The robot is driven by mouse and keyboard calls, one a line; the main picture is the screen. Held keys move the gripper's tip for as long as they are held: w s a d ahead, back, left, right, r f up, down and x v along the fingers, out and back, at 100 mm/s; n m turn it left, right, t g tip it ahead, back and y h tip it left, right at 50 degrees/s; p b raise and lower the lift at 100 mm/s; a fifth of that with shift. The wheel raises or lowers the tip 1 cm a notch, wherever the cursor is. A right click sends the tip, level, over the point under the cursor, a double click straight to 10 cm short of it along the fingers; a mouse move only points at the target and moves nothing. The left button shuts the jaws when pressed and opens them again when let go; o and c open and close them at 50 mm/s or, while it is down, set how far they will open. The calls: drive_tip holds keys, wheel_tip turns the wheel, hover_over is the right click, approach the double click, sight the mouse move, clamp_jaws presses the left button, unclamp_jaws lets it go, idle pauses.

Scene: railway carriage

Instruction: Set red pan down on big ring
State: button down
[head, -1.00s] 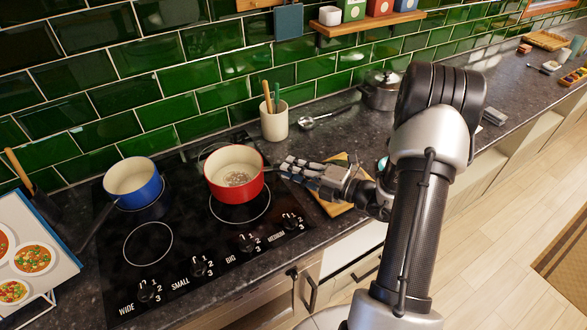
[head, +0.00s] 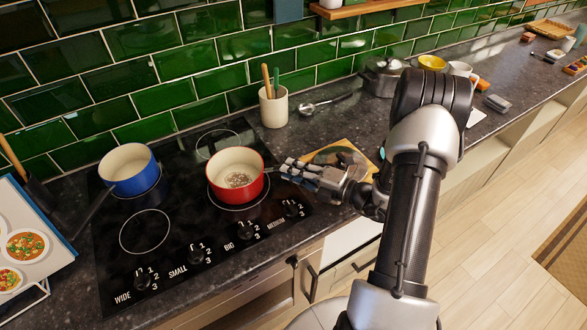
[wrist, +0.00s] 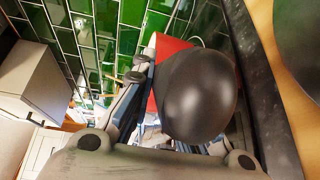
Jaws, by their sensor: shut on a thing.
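The red pan (head: 236,178), pale inside with a greyish patch at its bottom, is upright over the front right ring (head: 238,209) of the black hob. Only that ring's near edge shows below the pan; I cannot tell whether the pan touches the glass. My gripper (head: 287,171) is shut on the pan's handle, to the right of the pan. In the wrist view the dark handle (wrist: 198,95) lies between my fingers, with the red pan (wrist: 172,47) beyond. Which ring the label "BIG" (head: 229,247) belongs to is not clear.
A blue pan (head: 128,172) stands on the back left ring. The front left ring (head: 145,231) and back right ring (head: 216,141) are bare. A wooden board (head: 340,152) lies by my gripper. A recipe stand (head: 30,245) is at left.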

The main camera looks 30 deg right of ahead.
drive_tip(key=shift+f, duration=0.25)
idle(0.5)
drive_tip(key=c, duration=1.5)
unclamp_jaws()
drive_tip(key=shift+c, duration=0.3)
drive_tip(key=c, duration=0.3)
drive_tip(key=shift+c, duration=0.2)
drive_tip(key=shift+p+v, duration=0.6)
drive_tip(key=shift+v, duration=1.9)
